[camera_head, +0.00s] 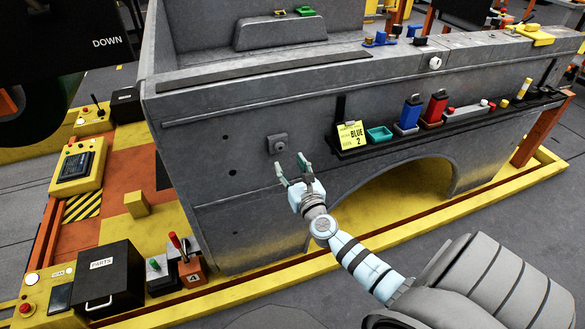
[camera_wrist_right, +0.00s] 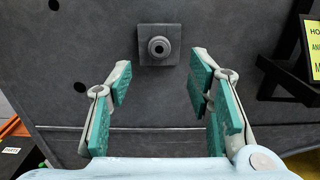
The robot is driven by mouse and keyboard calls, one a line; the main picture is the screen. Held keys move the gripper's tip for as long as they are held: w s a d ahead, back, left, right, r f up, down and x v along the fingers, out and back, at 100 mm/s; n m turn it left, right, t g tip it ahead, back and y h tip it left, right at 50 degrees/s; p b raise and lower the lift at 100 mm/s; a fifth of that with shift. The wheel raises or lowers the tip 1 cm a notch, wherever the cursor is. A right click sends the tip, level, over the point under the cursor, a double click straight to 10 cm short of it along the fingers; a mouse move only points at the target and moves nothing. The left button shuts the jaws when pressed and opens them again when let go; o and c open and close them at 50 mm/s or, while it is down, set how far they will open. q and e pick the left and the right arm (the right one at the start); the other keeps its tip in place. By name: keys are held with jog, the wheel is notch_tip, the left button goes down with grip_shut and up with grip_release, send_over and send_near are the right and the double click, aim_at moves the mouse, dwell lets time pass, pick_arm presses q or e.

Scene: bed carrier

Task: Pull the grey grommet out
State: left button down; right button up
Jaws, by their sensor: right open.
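The grey grommet (camera_head: 278,143) sits on the side panel of the grey truck bed (camera_head: 215,160). In the right wrist view the grommet (camera_wrist_right: 158,46) is a square plate with a round ringed centre, flush against the panel. My right gripper (camera_head: 289,168) is open and empty, just below the grommet in the head view. In the right wrist view its green-padded fingers (camera_wrist_right: 160,85) are spread wide, and the grommet shows beyond the tips, between them and a little above. The fingers look apart from the grommet. My left gripper is not in view.
A black shelf (camera_head: 440,132) on the panel right of the grommet holds a yellow note (camera_head: 351,135), a green tray (camera_head: 379,133) and blue and red items. A black PARTS box (camera_head: 103,280) and control boxes stand lower left.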

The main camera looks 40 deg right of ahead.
aim_at(280, 148)
jog(key=b+x, duration=0.2)
jog(key=x, duration=0.5)
jog(key=shift+w+f, duration=0.1)
jog(key=shift+w, duration=0.15)
jog(key=shift+c, duration=0.4)
grip_shut()
jog(key=shift+s+a, duration=0.1)
jog(key=shift+s, duration=0.3)
jog(key=shift+p+v, duration=0.4)
jog(key=shift+v, duration=0.45)
jog(key=shift+p+v, duration=0.3)
jog(key=shift+v, duration=0.65)
